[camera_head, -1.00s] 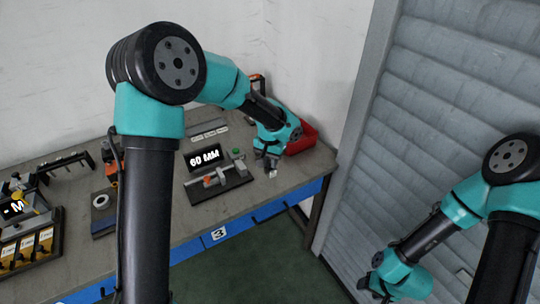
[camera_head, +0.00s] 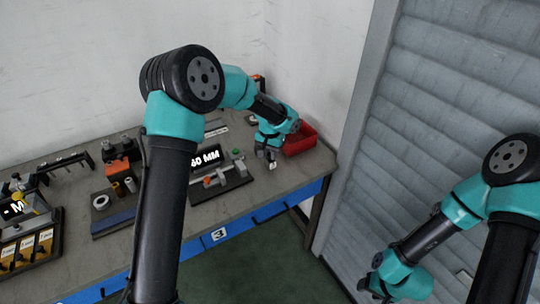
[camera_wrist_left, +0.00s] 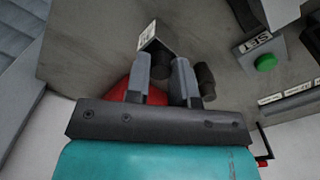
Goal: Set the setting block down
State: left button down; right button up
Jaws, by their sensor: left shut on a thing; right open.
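My left gripper (camera_head: 270,157) is over the right end of the bench, in front of the red bin. In the left wrist view the left gripper (camera_wrist_left: 161,75) is shut on the setting block (camera_wrist_left: 148,36), a small piece with a white, marked face beyond the fingertips. A dark rounded part shows between the fingers. The block shows only as a small pale spot in the head view (camera_head: 272,165); whether it touches the bench top cannot be told. My right gripper (camera_head: 366,286) hangs low at the right, away from the bench, open and small in view.
The fixture with the "60 MM" display (camera_head: 205,158) and a green button (camera_head: 237,154) stands left of the left gripper. The red bin (camera_head: 302,141) is behind it. Bare bench top (camera_head: 285,178) lies to the front and right. Other trays and parts fill the bench's left.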

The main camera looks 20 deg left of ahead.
pick_arm(q)
jog(key=shift+f, duration=0.65)
jog(key=shift+f, duration=0.1)
jog(key=c, duration=1)
grip_release()
notch_tip(320, 180, up, 12)
jog(key=shift+r, duration=0.15)
